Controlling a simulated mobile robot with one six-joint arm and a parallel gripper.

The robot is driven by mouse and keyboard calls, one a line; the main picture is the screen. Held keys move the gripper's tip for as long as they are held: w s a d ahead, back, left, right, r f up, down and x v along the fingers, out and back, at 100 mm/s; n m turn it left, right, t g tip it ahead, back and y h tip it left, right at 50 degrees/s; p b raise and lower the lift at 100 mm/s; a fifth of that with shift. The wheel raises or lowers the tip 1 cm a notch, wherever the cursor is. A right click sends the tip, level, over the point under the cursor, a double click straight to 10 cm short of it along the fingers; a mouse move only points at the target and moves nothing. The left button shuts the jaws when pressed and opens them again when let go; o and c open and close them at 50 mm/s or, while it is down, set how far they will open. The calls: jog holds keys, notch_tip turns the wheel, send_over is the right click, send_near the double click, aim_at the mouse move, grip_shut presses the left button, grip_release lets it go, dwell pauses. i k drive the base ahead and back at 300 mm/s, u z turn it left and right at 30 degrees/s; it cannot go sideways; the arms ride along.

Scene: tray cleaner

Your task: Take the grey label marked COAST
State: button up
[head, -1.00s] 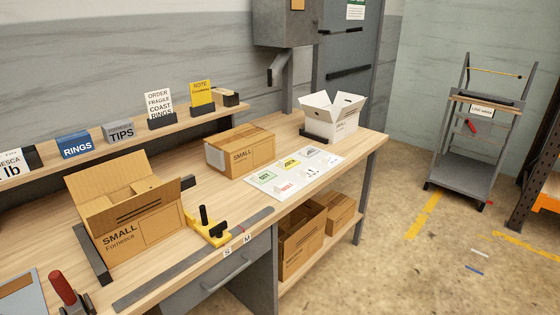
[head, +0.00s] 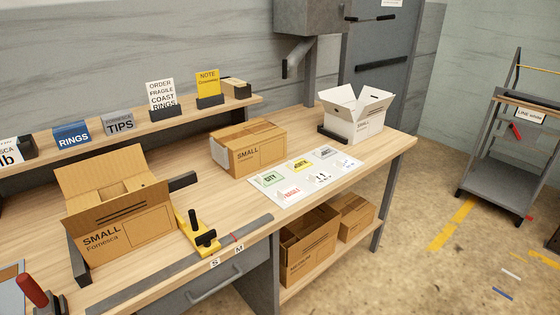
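A white sheet (head: 277,200) lies on the workbench and carries several small labels. A grey label (head: 325,152) lies at the sheet's back right; its print is too small to read here, so I cannot confirm it says COAST. Beside it on the sheet are a yellow label (head: 300,164), a green label marked CITY (head: 270,178), a red-printed label (head: 290,193) and white labels with dark marks (head: 320,178). My gripper is not in view.
A closed SMALL carton (head: 262,155) stands left of the sheet, and an open white box (head: 360,125) behind it. An open carton (head: 125,225) and a yellow tool (head: 198,230) stand further left. Bare bench top lies around the sheet. A cart (head: 500,180) stands at right.

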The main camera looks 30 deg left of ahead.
aim_at(327, 152)
jog(key=u, duration=0.5)
jog(key=i, duration=0.55)
jog(key=u, duration=0.55)
jog(key=i, duration=0.55)
jog(key=u, duration=0.3)
